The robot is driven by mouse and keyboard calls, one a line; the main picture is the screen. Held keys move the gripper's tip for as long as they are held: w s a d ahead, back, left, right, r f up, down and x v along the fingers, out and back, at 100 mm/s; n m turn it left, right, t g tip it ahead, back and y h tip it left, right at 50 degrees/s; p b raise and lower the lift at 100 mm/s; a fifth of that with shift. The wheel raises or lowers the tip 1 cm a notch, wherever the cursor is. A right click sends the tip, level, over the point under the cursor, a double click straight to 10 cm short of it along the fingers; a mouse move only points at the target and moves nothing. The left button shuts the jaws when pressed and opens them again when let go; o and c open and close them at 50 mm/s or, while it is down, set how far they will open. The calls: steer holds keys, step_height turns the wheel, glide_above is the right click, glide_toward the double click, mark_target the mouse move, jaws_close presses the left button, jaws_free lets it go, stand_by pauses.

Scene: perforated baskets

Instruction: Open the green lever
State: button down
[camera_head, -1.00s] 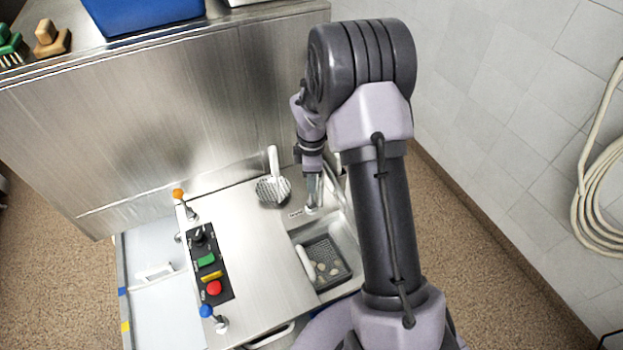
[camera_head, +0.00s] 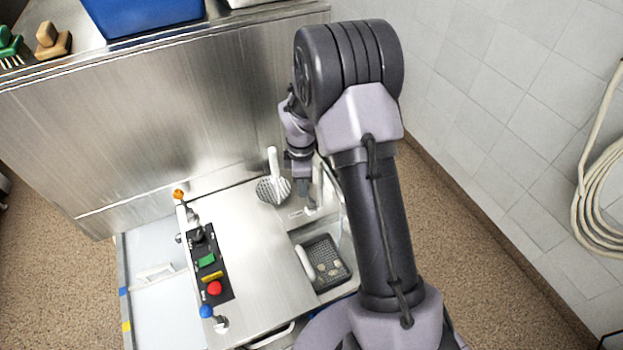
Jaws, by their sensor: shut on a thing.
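My gripper (camera_head: 304,197) is at the back edge of the small basin (camera_head: 338,222) on the right side of the steel counter. It points down and is shut on a small part of the metal fitting (camera_head: 311,208) there. The fingers and arm hide most of that part, and I see no green on it. No green lever shows clearly. An orange-knobbed lever (camera_head: 179,195) and a blue-knobbed lever (camera_head: 207,312) stand along the counter's left edge. The green piece I can make out there is a flat button (camera_head: 207,260) on the black control panel (camera_head: 226,289).
A perforated basket (camera_head: 345,274) with a white handle and several pale pieces sits in the basin. A tall steel panel (camera_head: 170,125) rises behind. The counter's middle (camera_head: 255,245) is clear.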

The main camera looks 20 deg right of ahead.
steer(key=shift+a+f, duration=0.2)
steer(key=shift+a, duration=0.3)
steer(key=shift+a+f, duration=0.15)
steer(key=shift+a, duration=0.3)
steer(key=c, duration=1.1)
jaws_free()
steer(key=shift+s+a, duration=0.1)
step_height(320, 180, up, 18)
steer(key=p, duration=0.4)
steer(key=shift+f+p, duration=0.25)
steer(key=shift+p, duration=0.1)
